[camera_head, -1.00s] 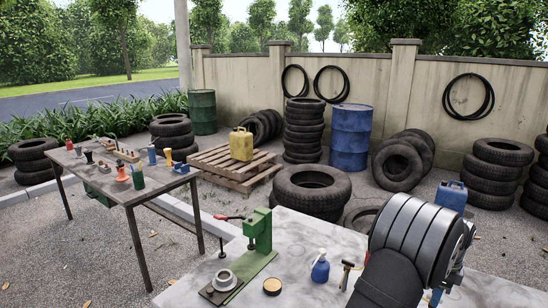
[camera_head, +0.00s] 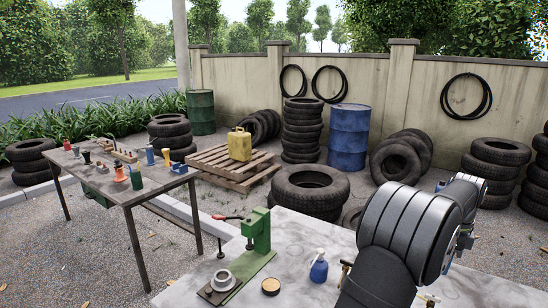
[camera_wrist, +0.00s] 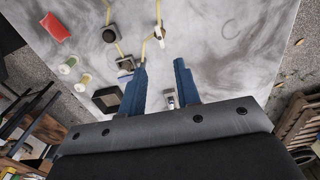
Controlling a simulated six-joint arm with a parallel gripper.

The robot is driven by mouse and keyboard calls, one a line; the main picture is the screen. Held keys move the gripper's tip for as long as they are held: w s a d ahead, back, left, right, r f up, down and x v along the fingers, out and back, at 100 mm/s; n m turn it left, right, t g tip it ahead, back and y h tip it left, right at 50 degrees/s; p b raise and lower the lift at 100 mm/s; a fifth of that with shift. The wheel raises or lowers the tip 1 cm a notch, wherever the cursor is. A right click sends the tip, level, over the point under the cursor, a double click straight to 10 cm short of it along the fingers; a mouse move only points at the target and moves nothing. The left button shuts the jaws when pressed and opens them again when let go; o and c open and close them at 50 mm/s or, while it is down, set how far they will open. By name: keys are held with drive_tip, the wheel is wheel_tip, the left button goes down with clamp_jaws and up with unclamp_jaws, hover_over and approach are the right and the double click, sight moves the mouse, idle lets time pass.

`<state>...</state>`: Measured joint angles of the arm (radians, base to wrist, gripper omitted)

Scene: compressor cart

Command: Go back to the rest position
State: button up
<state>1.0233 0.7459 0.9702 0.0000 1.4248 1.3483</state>
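My gripper (camera_wrist: 160,65) shows in the wrist view with its two blue fingers apart and nothing visible held between them. Pale grey marbled tabletop lies beyond the fingertips. In the head view my dark, ribbed arm rises over the right part of the grey table (camera_head: 317,235), and my fingers cannot be made out there. No other object is named by the task.
In the wrist view, a red piece (camera_wrist: 55,27) and yellow-handled item (camera_wrist: 158,36) lie on the tabletop.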

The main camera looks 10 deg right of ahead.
wheel_tip(320, 180, up, 6)
hover_over(433, 297)
wheel_tip(433, 297, down, 18)
drive_tip(key=shift+d+r, duration=0.1)
drive_tip(key=shift+r, duration=0.05)
drive_tip(key=shift+r+n, duration=0.15)
drive_tip(key=shift+n, duration=0.65)
drive_tip(key=n, duration=0.3)
drive_tip(key=shift+w, duration=0.1)
drive_tip(key=n, duration=0.5)
drive_tip(key=shift+n, duration=0.4)
